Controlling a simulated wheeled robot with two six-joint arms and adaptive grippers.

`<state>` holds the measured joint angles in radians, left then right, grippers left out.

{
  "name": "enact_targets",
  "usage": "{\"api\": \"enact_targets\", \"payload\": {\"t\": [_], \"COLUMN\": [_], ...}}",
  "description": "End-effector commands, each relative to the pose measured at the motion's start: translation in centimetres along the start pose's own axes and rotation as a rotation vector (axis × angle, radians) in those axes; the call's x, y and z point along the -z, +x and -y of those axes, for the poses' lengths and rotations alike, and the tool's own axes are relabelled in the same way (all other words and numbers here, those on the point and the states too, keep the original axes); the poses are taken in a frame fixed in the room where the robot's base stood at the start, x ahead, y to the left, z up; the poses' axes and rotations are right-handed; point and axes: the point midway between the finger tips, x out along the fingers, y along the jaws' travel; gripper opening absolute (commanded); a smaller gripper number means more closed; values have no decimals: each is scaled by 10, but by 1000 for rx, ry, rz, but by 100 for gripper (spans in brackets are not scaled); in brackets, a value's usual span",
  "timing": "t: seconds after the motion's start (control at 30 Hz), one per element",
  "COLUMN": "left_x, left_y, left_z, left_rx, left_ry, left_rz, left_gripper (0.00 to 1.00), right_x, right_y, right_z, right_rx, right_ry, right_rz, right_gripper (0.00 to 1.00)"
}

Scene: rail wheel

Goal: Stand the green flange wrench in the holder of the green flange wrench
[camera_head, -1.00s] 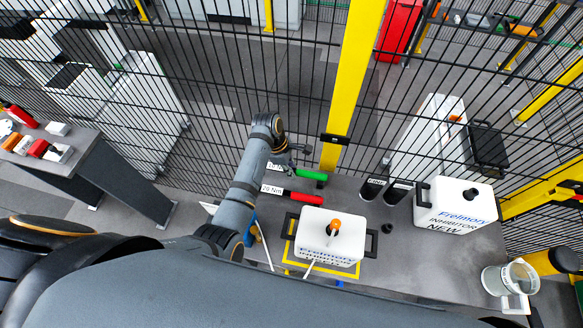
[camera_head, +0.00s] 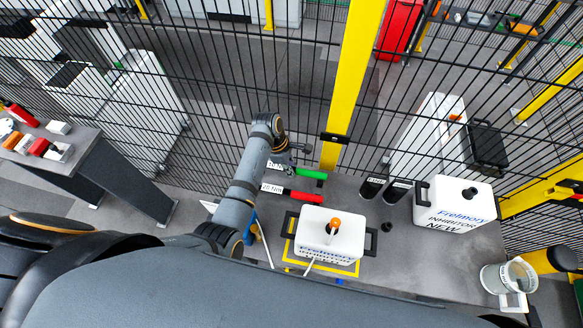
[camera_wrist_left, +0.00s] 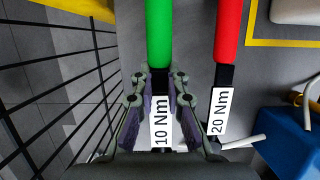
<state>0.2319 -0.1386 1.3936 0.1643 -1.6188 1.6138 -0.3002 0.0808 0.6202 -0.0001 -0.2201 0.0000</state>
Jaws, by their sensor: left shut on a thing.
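The green flange wrench (camera_head: 312,174) lies on the table near the fence, its green handle pointing right. The left wrist view shows its green handle (camera_wrist_left: 159,32) and a white "10 Nm" label. My left gripper (camera_wrist_left: 161,84) is shut on the wrench's dark shaft, just below the handle. In the head view the gripper (camera_head: 285,160) is small and partly hidden by its arm. Two black cylindrical holders, one left (camera_head: 372,187) and one right (camera_head: 397,192), stand to the right of the wrench. Their labels are too small to tell which belongs to it. My right gripper is out of view.
A red-handled wrench (camera_head: 306,198), labelled "20 Nm" in the left wrist view, lies beside the green one. A white canister (camera_head: 345,232) stands in a yellow outline in front. Another white canister (camera_head: 457,204) stands right. The mesh fence and yellow post (camera_head: 349,85) are close behind.

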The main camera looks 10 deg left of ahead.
Motion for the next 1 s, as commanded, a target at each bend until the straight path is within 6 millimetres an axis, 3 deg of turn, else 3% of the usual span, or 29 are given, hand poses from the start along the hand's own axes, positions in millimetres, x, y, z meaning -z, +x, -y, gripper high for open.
{"api": "enact_targets", "payload": {"t": [1.0], "left_x": [4], "left_y": [15], "left_z": [-1], "left_rx": [-1], "left_ry": [1], "left_rz": [1], "left_gripper": [0], "right_x": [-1], "right_y": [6], "right_z": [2], "right_rx": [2], "right_ry": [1], "right_rz": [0], "right_gripper": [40]}}
